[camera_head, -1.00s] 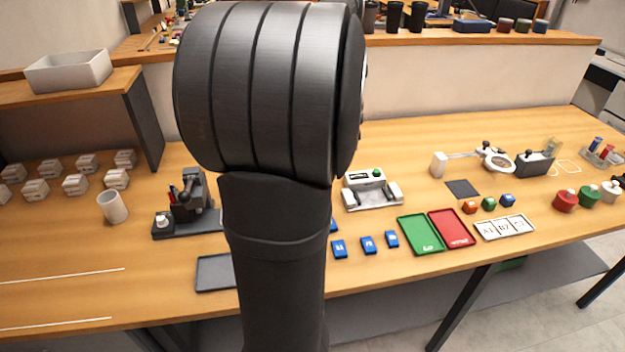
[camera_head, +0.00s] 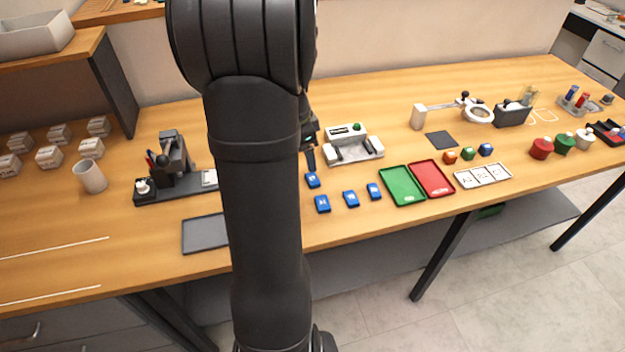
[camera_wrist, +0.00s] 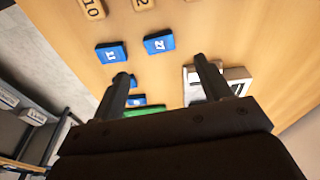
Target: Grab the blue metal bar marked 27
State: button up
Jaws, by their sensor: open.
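The blue bar marked 27 (camera_wrist: 159,42) lies flat on the table in the wrist view, ahead of my gripper (camera_wrist: 160,70) and roughly between its two fingers. The fingers are apart with nothing between them. In the head view this bar seems to be the rear blue one (camera_head: 312,180), just below my dark fingertips; its number is too small to read there. A blue bar marked 11 (camera_wrist: 111,52) lies to its left in the wrist view. My arm hides part of the table in the head view.
Two more blue bars (camera_head: 351,198) (camera_head: 374,191) lie near the front edge. A white fixture (camera_head: 352,150) stands close behind the bars. A green tray (camera_head: 402,186) and a red tray (camera_head: 432,179) lie to the right. Gold numbered bars (camera_wrist: 92,8) show in the wrist view.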

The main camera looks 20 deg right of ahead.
jog(key=f, duration=0.3)
jog(key=d+f, duration=0.1)
jog(key=f, duration=0.5)
jog(key=shift+d, duration=0.35)
jog(key=shift+r, duration=0.1)
jog(key=shift+c, duration=0.2)
jog(key=c, duration=1)
